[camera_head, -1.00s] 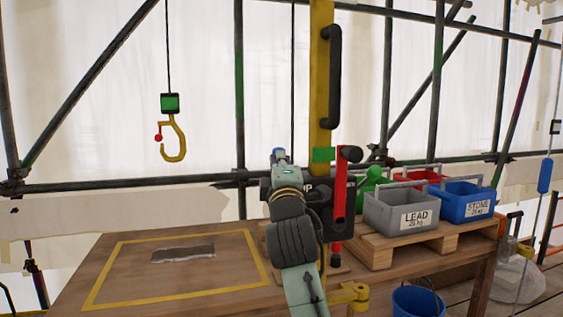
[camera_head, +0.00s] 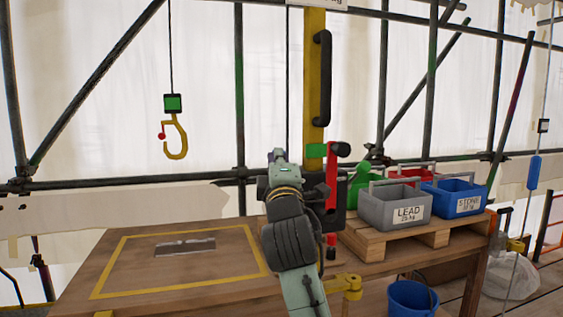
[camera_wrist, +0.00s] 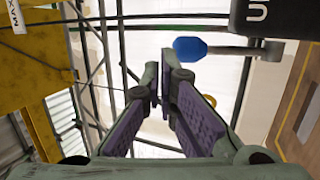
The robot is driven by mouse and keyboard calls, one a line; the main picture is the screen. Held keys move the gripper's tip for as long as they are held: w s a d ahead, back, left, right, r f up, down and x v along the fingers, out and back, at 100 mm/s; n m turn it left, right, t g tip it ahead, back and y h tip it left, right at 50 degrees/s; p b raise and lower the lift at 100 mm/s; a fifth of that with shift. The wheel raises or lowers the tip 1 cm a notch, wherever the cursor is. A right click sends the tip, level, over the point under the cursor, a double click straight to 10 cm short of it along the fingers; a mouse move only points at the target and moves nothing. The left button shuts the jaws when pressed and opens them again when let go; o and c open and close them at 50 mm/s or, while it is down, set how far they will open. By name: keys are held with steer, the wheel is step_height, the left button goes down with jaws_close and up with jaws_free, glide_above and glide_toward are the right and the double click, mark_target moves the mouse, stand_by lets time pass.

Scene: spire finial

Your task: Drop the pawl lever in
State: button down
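In the wrist view a lever with a blue grip (camera_wrist: 190,48) and a grey rod sticks out from a black housing (camera_wrist: 270,18) with part of its lettering showing; I take it for the pawl lever. In the head view my arm hides the blue grip and most of the black housing (camera_head: 337,222). A red lever (camera_head: 332,180) with a black knob stands beside the yellow post (camera_head: 313,90).
A yellow hook (camera_head: 177,140) hangs at left above a bench (camera_head: 110,292) with a yellow outline. A blue bucket (camera_head: 412,300) is below. Scaffold poles run behind.

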steer(key=s+d+b, duration=0.1)
steer(key=s, duration=0.6)
steer(key=shift+f+b, duration=0.35)
steer(key=shift+b, duration=0.05)
steer(key=shift+s, duration=0.1)
